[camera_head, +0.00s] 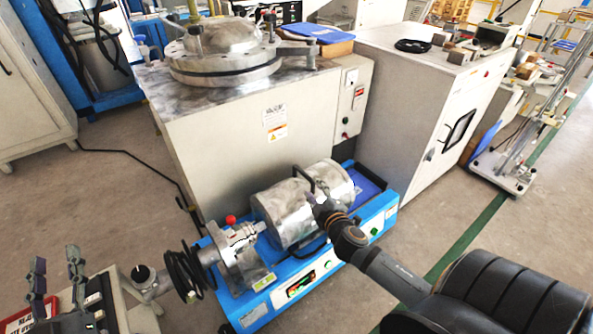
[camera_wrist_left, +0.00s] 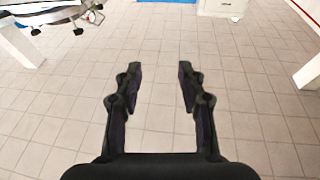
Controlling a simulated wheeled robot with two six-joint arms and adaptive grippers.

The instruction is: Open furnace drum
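The furnace drum is a silver, two-part horizontal cylinder (camera_head: 284,212) on a blue base (camera_head: 392,200), in the middle of the head view. A dark bar handle (camera_head: 303,178) stands at the seam between its parts. My right gripper (camera_head: 318,202) is at the front of the drum by the handle. Its fingers are mostly hidden by my arm, so I cannot tell whether they grip or touch the handle. My left gripper (camera_head: 56,264) is open and empty at the lower left, away from the drum. The left wrist view shows its two fingers (camera_wrist_left: 160,80) apart above floor tiles.
A metal box with a round flanged lid (camera_head: 225,60) stands behind the drum. A white cabinet (camera_head: 405,100) stands to its right.

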